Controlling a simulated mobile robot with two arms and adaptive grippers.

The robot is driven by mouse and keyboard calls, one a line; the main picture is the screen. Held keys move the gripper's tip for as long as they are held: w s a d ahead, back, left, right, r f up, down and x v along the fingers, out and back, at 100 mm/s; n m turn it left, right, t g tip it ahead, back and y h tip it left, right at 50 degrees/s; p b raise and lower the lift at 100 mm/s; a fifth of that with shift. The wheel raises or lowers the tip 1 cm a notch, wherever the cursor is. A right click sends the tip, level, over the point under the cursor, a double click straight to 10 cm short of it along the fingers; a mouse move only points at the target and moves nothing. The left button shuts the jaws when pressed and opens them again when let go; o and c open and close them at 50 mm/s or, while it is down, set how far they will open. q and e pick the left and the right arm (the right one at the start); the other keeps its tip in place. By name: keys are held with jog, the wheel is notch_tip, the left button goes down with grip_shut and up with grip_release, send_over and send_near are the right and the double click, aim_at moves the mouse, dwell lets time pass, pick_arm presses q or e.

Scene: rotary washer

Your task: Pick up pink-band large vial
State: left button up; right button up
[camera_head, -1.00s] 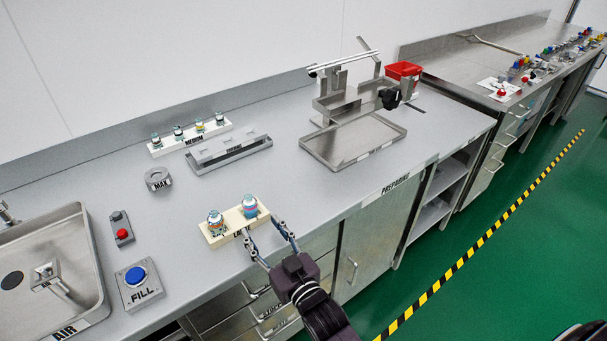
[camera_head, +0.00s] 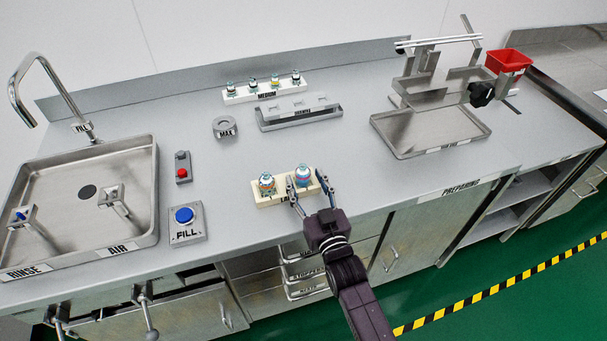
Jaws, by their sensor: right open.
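The large vial with a pink band (camera_head: 302,176) stands upright in the right-hand place of a cream rack (camera_head: 272,200) near the counter's front edge. A second large vial, with an orange-yellow band (camera_head: 266,184), stands to its left in the same rack. My right gripper (camera_head: 307,184) reaches in from the front, open, with one finger on each side of the pink-band vial. I cannot tell whether the fingers touch it. My left gripper is not in view.
A sink (camera_head: 135,165) and a FILL button box (camera_head: 187,226) are at the left. Behind are a MAX ring (camera_head: 224,127), a medium-vial rack (camera_head: 238,97) and a grey holder (camera_head: 300,118). A metal tray (camera_head: 405,147) stands right. The counter between is clear.

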jog(key=shift+w+a, duration=0.2)
jog(key=shift+w, duration=0.4)
jog(key=shift+c, duration=0.6)
jog(key=c, duration=1.2)
jog(key=shift+o, duration=0.2)
